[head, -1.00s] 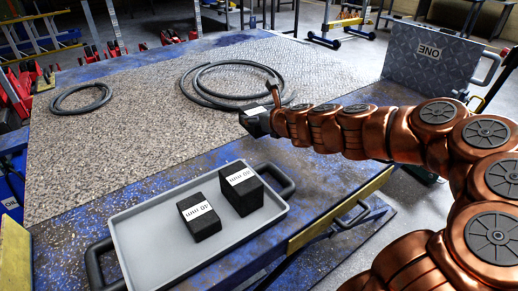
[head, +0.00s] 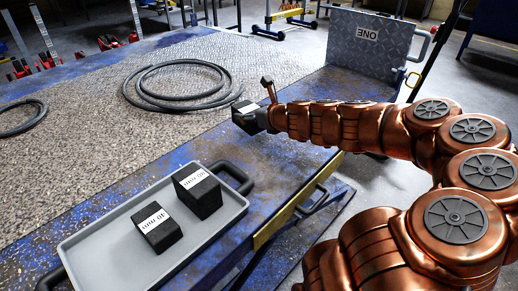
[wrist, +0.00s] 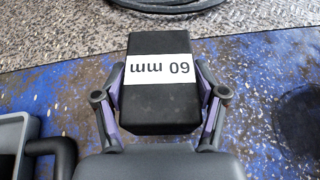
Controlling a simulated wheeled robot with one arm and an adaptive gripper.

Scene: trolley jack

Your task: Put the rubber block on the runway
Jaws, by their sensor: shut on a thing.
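My gripper (wrist: 160,112) is shut on a black rubber block (wrist: 161,106) with a white label reading "60 mm". The fingers press its two sides. In the head view the block (head: 243,108) is at the arm's tip, near the boundary between a grey textured surface (head: 90,145) and a worn blue strip (head: 140,185). The textured surface may be the runway, but no marking confirms it. The wrist view shows blue surface below the block and textured surface beyond it. The gap beneath the block cannot be judged.
A grey tray (head: 85,243) holds two labelled black blocks, one shorter (head: 158,236) and one taller (head: 198,196). A large coiled hose (head: 180,106) lies beyond my gripper, a smaller one (head: 22,130) far left. An upright plate marked "ONE" (head: 345,45) stands back right.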

